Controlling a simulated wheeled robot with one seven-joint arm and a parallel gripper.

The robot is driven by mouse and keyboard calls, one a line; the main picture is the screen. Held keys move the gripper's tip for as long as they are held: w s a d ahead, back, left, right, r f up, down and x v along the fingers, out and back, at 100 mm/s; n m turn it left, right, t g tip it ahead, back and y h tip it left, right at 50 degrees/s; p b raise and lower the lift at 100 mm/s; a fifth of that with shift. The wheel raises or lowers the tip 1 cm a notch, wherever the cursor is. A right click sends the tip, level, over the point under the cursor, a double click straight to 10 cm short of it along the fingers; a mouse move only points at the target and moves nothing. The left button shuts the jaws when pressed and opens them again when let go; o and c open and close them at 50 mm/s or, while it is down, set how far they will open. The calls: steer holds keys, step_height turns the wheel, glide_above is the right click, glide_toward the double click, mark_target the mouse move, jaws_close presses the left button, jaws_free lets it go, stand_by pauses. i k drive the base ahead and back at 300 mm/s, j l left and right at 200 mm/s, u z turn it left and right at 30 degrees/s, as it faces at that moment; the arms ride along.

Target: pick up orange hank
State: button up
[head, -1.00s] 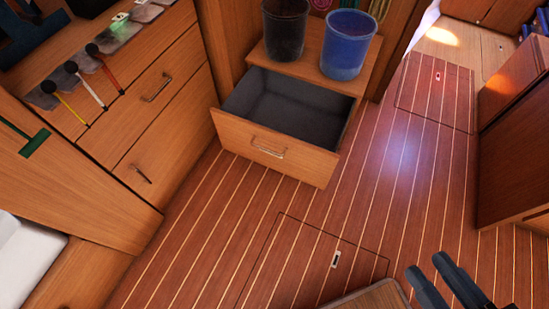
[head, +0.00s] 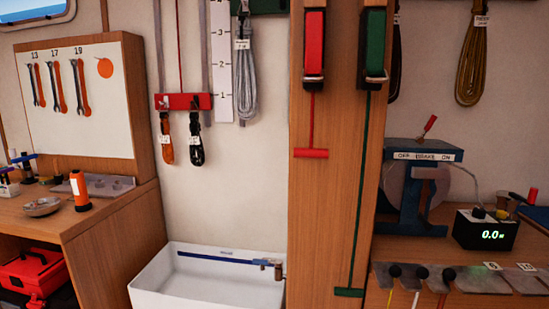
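A small orange hank (head: 167,146) hangs under the left part of a red rack (head: 184,101) on the white wall, in the left half of the head view. It has a white tag near its top. A black hank (head: 196,147), also tagged, hangs just right of it on the same rack. My gripper is not in the current head view, so its state and its place relative to the orange hank are hidden.
A white basin (head: 207,279) stands below the rack. A wooden post (head: 333,220) with red and green holders is right of it. A grey hank (head: 244,80) hangs by a ruler strip. A wooden workbench (head: 105,207) stands left, a brake device (head: 421,185) right.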

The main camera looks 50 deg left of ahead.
mark_target(166, 138)
steer(key=u, duration=2.1)
steer(key=i, duration=0.1)
steer(key=j+z, duration=0.05)
